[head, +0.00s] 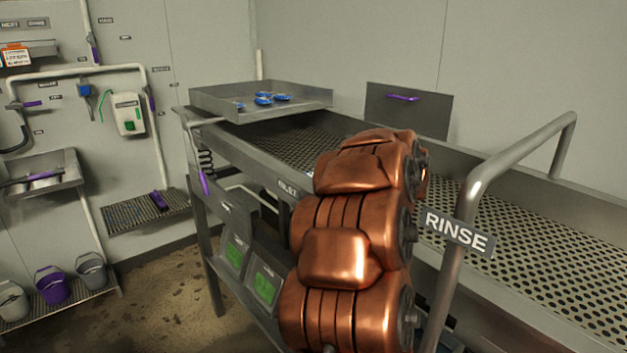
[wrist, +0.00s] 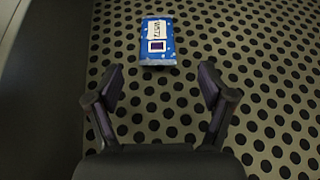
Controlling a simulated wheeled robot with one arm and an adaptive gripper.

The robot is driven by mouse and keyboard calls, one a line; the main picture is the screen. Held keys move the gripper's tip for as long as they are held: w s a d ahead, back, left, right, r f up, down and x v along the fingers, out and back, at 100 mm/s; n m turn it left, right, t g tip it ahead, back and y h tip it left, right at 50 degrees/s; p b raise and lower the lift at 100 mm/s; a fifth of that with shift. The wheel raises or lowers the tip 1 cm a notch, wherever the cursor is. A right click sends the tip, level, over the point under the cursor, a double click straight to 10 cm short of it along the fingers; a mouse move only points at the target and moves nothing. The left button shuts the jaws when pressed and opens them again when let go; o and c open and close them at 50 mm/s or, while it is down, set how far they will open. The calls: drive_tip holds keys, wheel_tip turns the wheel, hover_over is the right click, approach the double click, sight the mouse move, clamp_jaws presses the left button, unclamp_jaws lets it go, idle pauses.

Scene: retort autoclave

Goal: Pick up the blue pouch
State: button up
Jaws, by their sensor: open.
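The blue pouch (wrist: 157,42) lies flat on the perforated metal surface in the wrist view, with a white label and a dark square on it. My gripper (wrist: 160,82) is open and empty, its two dark fingers spread apart. The pouch is beyond the fingertips, roughly centred between them and apart from both. In the head view my copper arm reaches over the sink table, and it hides my gripper and most of the area around it.
The perforated table (head: 520,240) has raised side walls and a bent rail (head: 520,150) with a RINSE sign (head: 456,231). A metal tray (head: 300,107) with several blue items stands at the far left end. A grey panel with a purple handle (head: 403,97) is behind.

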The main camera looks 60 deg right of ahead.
drive_tip(key=shift+w+r+p+x, duration=0.15)
drive_tip(key=shift+p+x, duration=0.55)
drive_tip(key=shift+x, duration=0.65)
drive_tip(key=shift+w+r+p+x, duration=0.15)
drive_tip(key=shift+p+x, duration=0.5)
drive_tip(key=shift+x, duration=0.7)
drive_tip(key=shift+w+d+f, duration=0.15)
drive_tip(key=shift+w+f, duration=0.25)
drive_tip(key=shift+w, duration=0.15)
drive_tip(key=c, duration=1.2)
drive_tip(key=shift+c, duration=0.2)
